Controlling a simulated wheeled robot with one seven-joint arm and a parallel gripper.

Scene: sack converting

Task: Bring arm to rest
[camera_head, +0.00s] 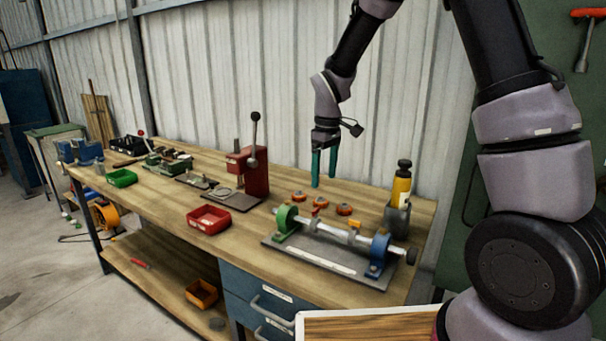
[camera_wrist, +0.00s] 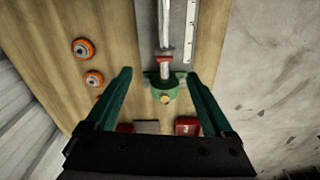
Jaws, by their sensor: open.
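My gripper (camera_head: 324,165) hangs from my arm above the back of the workbench (camera_head: 180,194), its green fingers pointing down. The fingers are apart with nothing between them. In the wrist view my gripper (camera_wrist: 160,95) is also open, and the bench top below shows past the fingertips. A shaft fixture with a green bearing block (camera_head: 287,219) and a blue bearing block (camera_head: 379,255) stands on a grey plate below and in front of the gripper. The green block also shows in the wrist view (camera_wrist: 165,92). The gripper is clear of it.
Several orange round parts (camera_head: 344,209) lie behind the fixture. A yellow bottle (camera_head: 402,187) stands in a grey holder at right. A red lever press (camera_head: 256,172), a red bin (camera_head: 209,220) and a green bin (camera_head: 122,178) are to the left. A corrugated wall (camera_head: 230,80) closes the back.

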